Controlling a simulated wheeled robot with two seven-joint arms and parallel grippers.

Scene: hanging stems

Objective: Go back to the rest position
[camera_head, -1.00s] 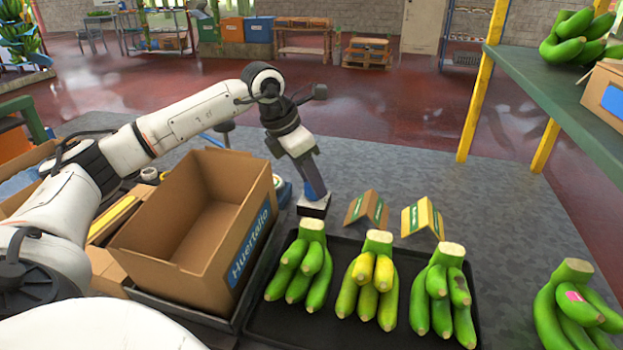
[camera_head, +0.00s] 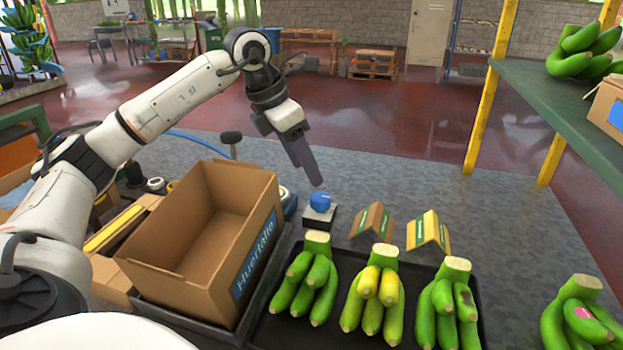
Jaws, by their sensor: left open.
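My left gripper (camera_head: 308,163) is open and empty, above and behind a blue round button (camera_head: 320,201) on a small pale block. Its fingers point down toward the button, with a gap between them and it. My left arm reaches in from the left, over the cardboard box. My right gripper is not in view.
An empty cardboard box (camera_head: 190,275) marked Huertalto stands left of a black tray (camera_head: 400,280) with several banana bunches. Two folded cards (camera_head: 428,232) stand behind the tray. Another green bunch (camera_head: 580,315) lies at right. A green shelf (camera_head: 550,100) overhangs the right side.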

